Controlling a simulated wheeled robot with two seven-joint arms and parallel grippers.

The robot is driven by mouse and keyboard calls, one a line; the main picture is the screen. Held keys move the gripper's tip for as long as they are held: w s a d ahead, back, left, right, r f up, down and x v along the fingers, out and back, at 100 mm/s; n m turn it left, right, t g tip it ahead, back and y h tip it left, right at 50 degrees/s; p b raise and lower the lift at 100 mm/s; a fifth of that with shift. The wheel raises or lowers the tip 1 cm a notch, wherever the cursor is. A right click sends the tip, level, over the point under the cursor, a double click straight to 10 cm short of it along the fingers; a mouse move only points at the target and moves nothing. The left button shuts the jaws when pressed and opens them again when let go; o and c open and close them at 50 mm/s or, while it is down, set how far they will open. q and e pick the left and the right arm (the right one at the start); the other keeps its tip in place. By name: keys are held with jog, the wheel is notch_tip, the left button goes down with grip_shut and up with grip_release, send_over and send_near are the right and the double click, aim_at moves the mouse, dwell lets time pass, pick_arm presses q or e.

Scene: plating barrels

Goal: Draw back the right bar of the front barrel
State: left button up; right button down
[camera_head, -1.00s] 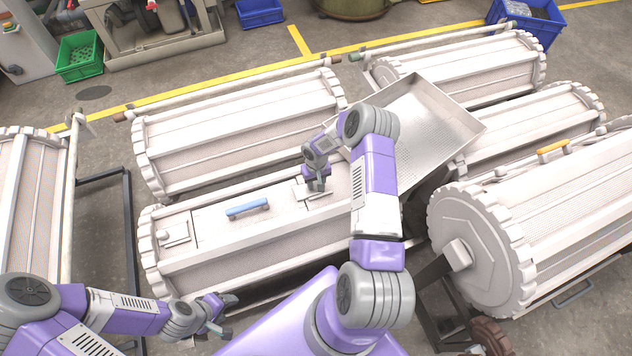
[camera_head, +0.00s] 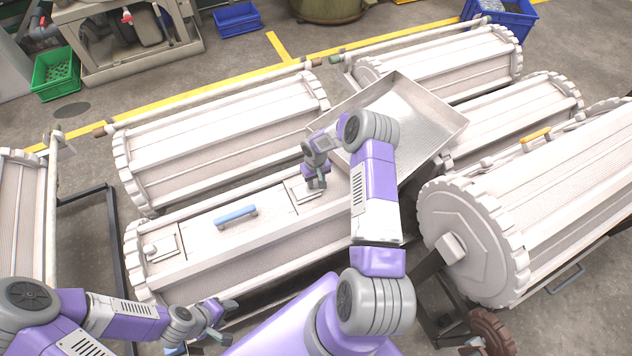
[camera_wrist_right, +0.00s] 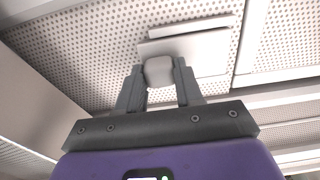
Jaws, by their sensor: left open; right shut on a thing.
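The front barrel (camera_head: 240,262) lies in the middle of the head view, a pale ribbed drum with a blue handle (camera_head: 236,216) on its lid. A left bar with a knob (camera_head: 152,250) sits on a plate at the lid's left end. The right bar's plate (camera_head: 296,194) is at the lid's right end. My right gripper (camera_head: 316,184) is shut on the right bar's knob; the wrist view shows this pale, rounded knob (camera_wrist_right: 158,70) between the fingers, in front of the flat bar (camera_wrist_right: 190,50). My left gripper (camera_head: 228,320) is open and empty, low in front of the barrel.
A shallow metal tray (camera_head: 425,108) rests tilted just behind my right arm. More barrels stand behind (camera_head: 220,130) and to the right (camera_head: 470,240). A dark frame (camera_head: 112,215) is at the left. Bare floor shows beyond a yellow line.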

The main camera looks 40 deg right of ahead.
jog(key=c, duration=0.7)
grip_release()
jog(key=shift+s+d+f, duration=0.15)
jog(key=shift+s+d, duration=0.05)
notch_tip(320, 180, up, 8)
jog(key=shift+w+f+p, duration=0.1)
jog(key=shift+p, duration=1)
